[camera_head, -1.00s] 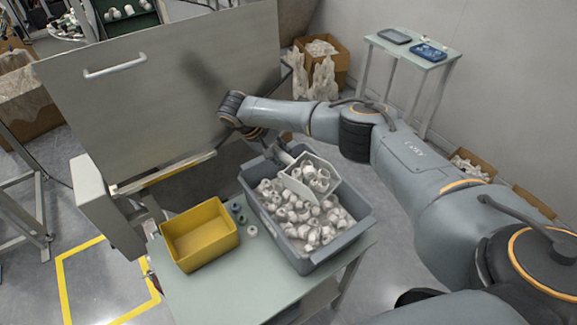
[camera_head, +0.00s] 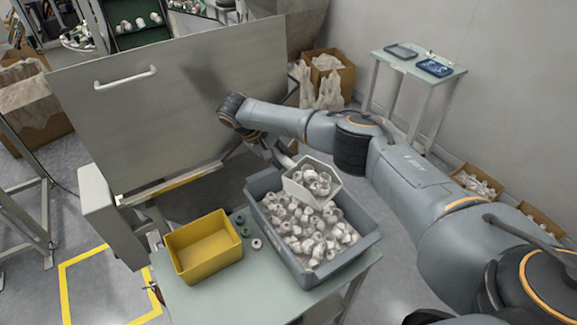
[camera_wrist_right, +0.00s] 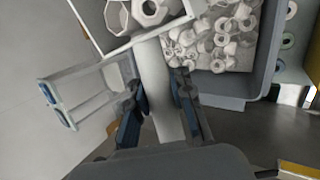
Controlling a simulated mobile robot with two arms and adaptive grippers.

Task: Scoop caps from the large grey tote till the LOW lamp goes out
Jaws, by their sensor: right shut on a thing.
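The large grey tote (camera_head: 343,267) stands on a pale green table and holds many white caps (camera_head: 312,240). My right gripper (camera_head: 272,150) is shut on the handle (camera_wrist_right: 160,95) of a white scoop (camera_head: 296,190). The scoop is over the far end of the tote, roughly level, with several white caps (camera_head: 316,180) in it. In the right wrist view, the scoop's rim (camera_wrist_right: 118,46) and large caps in it show at the top. I cannot make out the LOW lamp. My left gripper is not in view.
An empty yellow bin (camera_head: 205,263) stands left of the tote on the table (camera_head: 235,295). A few loose caps (camera_head: 256,243) lie between them. A large grey machine panel with a handle (camera_head: 125,78) rises behind. A side table (camera_head: 418,58) holds two trays.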

